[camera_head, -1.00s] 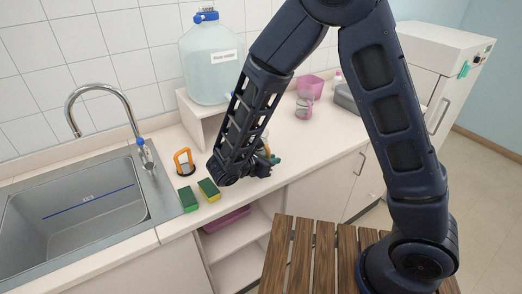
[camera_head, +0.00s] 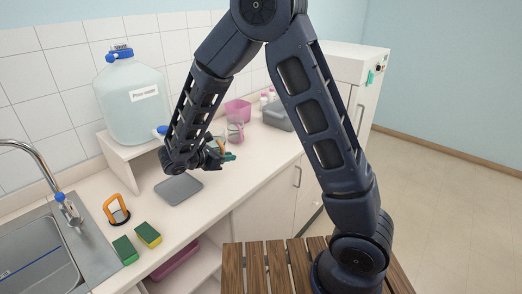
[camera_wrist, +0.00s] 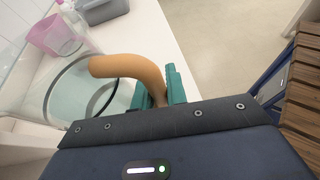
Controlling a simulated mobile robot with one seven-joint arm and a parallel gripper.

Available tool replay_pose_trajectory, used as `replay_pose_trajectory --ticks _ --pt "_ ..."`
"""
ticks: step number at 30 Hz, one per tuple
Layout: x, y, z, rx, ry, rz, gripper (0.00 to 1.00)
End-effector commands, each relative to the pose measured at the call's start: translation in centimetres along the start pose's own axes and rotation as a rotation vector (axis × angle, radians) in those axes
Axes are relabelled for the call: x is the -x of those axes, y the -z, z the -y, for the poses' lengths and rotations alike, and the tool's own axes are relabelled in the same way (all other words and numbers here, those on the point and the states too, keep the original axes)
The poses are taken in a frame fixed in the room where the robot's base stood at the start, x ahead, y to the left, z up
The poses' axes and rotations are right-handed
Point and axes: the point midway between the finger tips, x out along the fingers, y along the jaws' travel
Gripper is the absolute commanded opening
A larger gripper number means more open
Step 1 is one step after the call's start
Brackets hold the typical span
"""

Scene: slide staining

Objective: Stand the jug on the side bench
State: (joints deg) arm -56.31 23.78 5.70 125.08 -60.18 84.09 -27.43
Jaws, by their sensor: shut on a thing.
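The jug is a clear, round vessel with a dark rim and a thick orange handle. In the wrist view its body (camera_wrist: 75,95) shows at the left, below the handle (camera_wrist: 135,68). My gripper (camera_wrist: 158,92) has its teal fingers shut on that handle. In the head view my gripper (camera_head: 227,157) is over the bench, and the jug is mostly hidden behind my arm, with only a bit of orange handle showing. The bench top (camera_head: 262,150) is pale and runs along the tiled wall. I cannot tell the jug's height above it.
A large water carboy (camera_head: 133,100) stands on a low shelf at the back. A grey mat (camera_head: 178,189), sponges (camera_head: 148,235) and an orange-handled item (camera_head: 117,210) lie nearer the sink.

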Motion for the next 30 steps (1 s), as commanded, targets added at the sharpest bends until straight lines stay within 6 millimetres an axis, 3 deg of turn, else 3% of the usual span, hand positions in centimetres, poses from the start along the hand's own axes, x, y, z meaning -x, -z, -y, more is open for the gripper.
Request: replay_pose_trajectory --ticks 9,21,26,30 --pt "-7.6 -7.7 -4.2 -0.081 0.182 0.001 0.00" --pt "-17.1 -17.2 -5.7 -0.161 0.380 -0.001 0.00" --pt "-18.9 -19.1 -5.6 -0.176 0.418 -0.001 0.00" --pt "-19.7 -19.1 -5.5 -0.177 0.430 -0.002 0.00"
